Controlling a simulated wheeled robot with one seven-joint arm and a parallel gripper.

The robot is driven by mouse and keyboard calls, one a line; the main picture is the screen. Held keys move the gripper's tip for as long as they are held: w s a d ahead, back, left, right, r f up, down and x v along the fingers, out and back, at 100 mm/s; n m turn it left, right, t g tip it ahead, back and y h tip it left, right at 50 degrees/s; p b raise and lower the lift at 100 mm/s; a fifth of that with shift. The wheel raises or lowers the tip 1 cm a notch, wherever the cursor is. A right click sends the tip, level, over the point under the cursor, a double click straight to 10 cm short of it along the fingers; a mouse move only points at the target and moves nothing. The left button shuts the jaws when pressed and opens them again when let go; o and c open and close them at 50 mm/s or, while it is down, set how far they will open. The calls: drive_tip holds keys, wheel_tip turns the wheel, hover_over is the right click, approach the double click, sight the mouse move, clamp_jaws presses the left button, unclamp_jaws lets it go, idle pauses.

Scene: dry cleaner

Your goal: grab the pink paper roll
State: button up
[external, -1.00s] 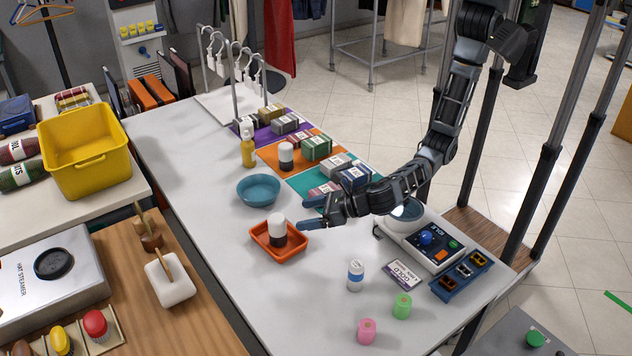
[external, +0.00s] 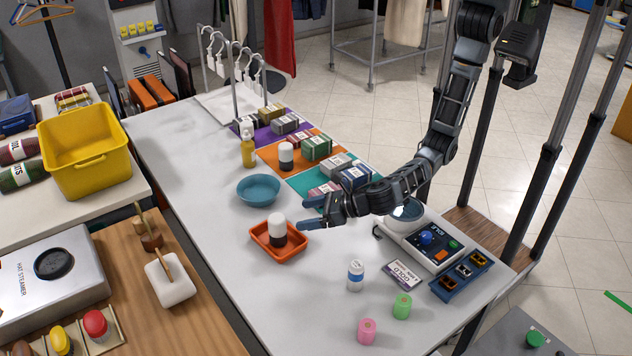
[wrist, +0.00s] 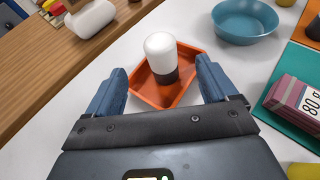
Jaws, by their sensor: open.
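The pink paper roll (external: 367,331) stands upright near the front edge of the white table in the external view. A green paper roll (external: 402,306) stands to its right and a little behind it. My gripper (external: 308,213) is open and empty, above the table beside the orange tray, well behind and left of the pink roll. In the wrist view the open fingers (wrist: 160,88) point toward the orange tray (wrist: 188,89) and the white-topped, dark-based bottle (wrist: 162,58) in it. The pink roll is not in the wrist view.
A white bottle with a blue band (external: 355,275) and a label card (external: 403,274) stand and lie between my gripper and the rolls. A scale (external: 425,237) and a blue tray (external: 462,276) are at the right. A blue bowl (external: 258,191) is behind the orange tray.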

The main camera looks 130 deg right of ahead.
drive_tip(key=shift+c, duration=0.2)
drive_tip(key=shift+c, duration=0.9)
